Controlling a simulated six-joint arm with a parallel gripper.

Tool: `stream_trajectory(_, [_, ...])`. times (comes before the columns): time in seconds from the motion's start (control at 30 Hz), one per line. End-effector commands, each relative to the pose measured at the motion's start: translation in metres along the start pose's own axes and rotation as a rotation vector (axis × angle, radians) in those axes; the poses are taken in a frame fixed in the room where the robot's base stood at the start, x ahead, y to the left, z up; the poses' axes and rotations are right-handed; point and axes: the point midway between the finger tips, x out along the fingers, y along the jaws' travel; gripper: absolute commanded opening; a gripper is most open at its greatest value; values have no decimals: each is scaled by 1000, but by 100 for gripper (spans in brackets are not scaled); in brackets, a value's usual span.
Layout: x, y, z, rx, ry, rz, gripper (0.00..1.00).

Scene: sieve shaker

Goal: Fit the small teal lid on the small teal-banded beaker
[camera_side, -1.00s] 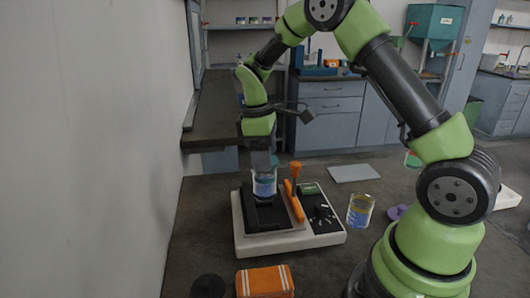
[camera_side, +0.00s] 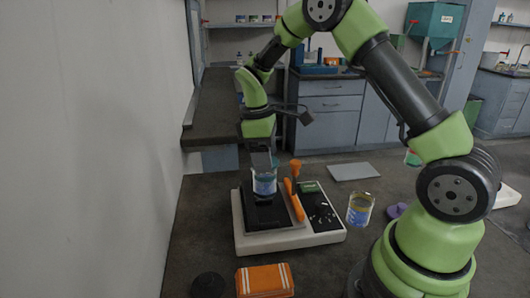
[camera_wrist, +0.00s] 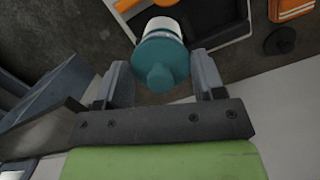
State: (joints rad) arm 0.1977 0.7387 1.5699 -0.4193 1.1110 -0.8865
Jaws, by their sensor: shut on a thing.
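The teal lid (camera_wrist: 160,62), round with a raised knob, sits between the two fingers of my gripper (camera_wrist: 160,72) in the wrist view. My gripper is shut on it. Just past the lid, a white-and-blue beaker (camera_wrist: 163,25) shows partly, its top hidden by the lid. In the side view the beaker (camera_side: 264,185) stands upright on the black platform of the shaker, directly below my gripper (camera_side: 262,166). Teal shows at the beaker's top. I cannot tell whether the lid is seated or slightly above the rim.
The white-based shaker (camera_side: 250,243) has an orange lever (camera_side: 295,198) close right of the beaker. A glass beaker (camera_side: 360,210) and a purple lid (camera_side: 397,211) are to the right. An orange pouch (camera_side: 265,280) and a black disc (camera_side: 208,286) lie in front. A grey plate (camera_side: 354,172) lies behind.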

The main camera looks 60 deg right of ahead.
Motion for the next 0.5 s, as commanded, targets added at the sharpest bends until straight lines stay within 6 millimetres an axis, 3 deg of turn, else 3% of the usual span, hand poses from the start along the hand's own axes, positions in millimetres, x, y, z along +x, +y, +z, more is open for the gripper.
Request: stream_trajectory(0.5, [7,0,-1,0,-1,-1,41])
